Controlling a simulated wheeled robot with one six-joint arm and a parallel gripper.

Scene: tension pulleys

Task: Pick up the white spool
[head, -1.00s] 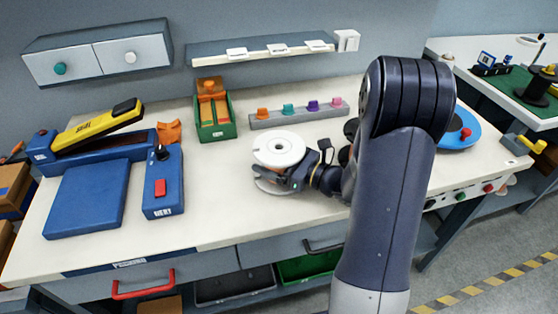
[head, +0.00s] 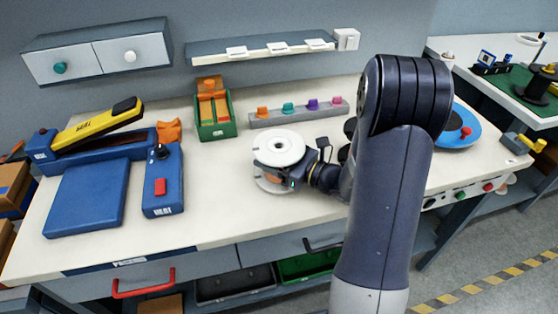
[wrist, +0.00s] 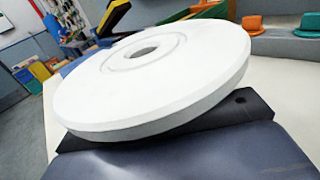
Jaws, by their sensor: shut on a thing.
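The white spool (head: 279,147) stands upright on the pale workbench, with its round top flange facing up and a hole in the middle. In the wrist view the spool's flange (wrist: 150,75) fills most of the picture, close above my gripper's dark body. My gripper (head: 277,177) reaches in from the right, below the top flange, and is shut on the spool's middle. The fingertips are partly hidden under the flange. The lower flange shows beneath, and I cannot tell any gap between it and the bench.
A grey rail (head: 296,112) with several coloured pegs and a green-and-orange holder (head: 216,128) stand behind the spool. A blue box with a red switch (head: 162,182) is to the left. A blue round dish (head: 458,131) lies right, beyond my arm. The bench front is clear.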

